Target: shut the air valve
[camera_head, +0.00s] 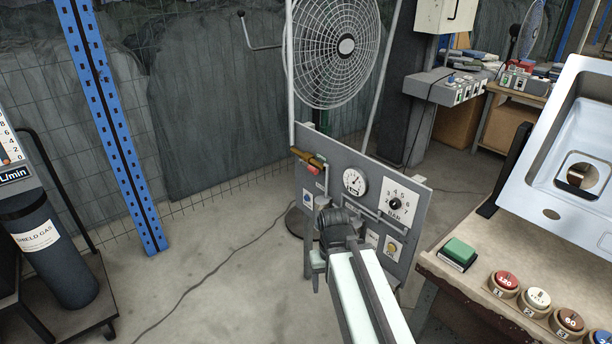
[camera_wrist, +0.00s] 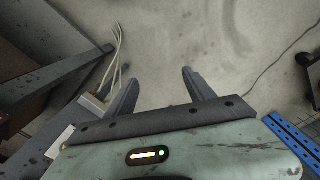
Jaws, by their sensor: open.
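The air valve (camera_head: 308,158) is at the upper left corner of a grey upright panel (camera_head: 335,165). It has a brass-coloured body with a small red part just under it. I cannot tell how far its handle is turned. My gripper (camera_head: 318,272) is in front of the panel's lower left part, below the valve and apart from it, pointing down. The wrist view shows its two fingers spread and empty (camera_wrist: 160,84) above the bare floor. The valve does not show in the wrist view. My arm hides part of the panel's lower middle.
The panel carries a round gauge (camera_head: 354,181) and a BAR dial (camera_head: 398,202). A large fan (camera_head: 335,45) stands behind it. A workbench (camera_head: 470,283) with a sink and round pucks is at right. A blue post (camera_head: 112,120) and gas cylinder (camera_head: 52,255) are left.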

